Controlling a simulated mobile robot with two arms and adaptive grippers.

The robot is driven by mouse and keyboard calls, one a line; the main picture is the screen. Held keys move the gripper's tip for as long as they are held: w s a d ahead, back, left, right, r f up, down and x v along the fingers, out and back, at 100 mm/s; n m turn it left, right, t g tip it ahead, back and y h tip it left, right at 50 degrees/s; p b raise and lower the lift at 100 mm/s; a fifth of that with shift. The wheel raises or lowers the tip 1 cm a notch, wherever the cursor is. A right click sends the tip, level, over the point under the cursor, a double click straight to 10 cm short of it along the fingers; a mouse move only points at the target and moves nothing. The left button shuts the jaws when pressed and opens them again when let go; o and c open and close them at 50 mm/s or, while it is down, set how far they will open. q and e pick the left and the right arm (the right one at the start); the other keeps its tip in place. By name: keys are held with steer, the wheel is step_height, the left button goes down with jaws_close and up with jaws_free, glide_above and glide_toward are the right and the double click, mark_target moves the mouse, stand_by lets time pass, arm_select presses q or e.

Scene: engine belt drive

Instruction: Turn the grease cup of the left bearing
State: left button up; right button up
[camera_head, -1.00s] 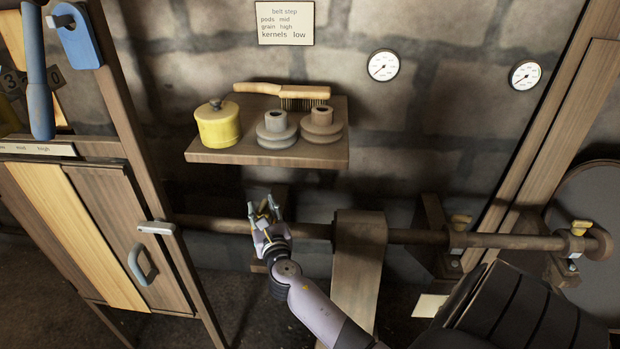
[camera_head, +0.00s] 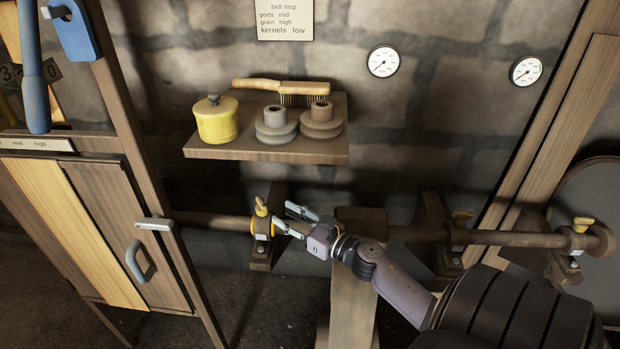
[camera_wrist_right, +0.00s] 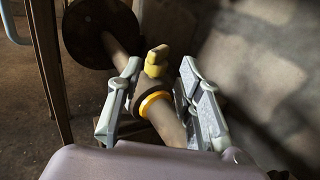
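The left bearing (camera_head: 262,227) holds the wooden shaft (camera_head: 212,219) below the shelf. An orange-yellow ring (camera_wrist_right: 153,101) circles the shaft there. Nothing is held. My left gripper is not in view.
A shelf (camera_head: 225,152) above bears a yellow pot (camera_head: 216,122), a brush (camera_head: 290,90) and two stepped pulleys. Other bearings with yellow cups (camera_head: 582,224) stand to the right. A wooden post (camera_head: 352,300) is under my right wrist. A cabinet (camera_head: 75,215) stands left.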

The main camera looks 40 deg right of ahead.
steer(key=s+d, duration=0.1)
steer(key=s, duration=0.9)
steer(key=s+a+f+m+g+h, duration=0.1)
steer(key=f+m, duration=0.4)
steer(key=m, duration=0.5)
steer(key=s+a+f+m+g+h, duration=0.2)
steer(key=a+f+m+g, duration=0.4)
steer(key=m, duration=0.5)
steer(key=s+a+f+m+g+h, duration=0.2)
steer(key=f+m, duration=0.4)
steer(key=m, duration=0.4)
steer(key=shift+s+a+f+m+g, duration=0.2)
steer(key=shift+s+a+m+g, duration=0.2)
steer(key=shift+s+a+g, duration=0.6)
steer(key=shift+s+d, duration=0.1)
steer(key=shift+d, duration=0.05)
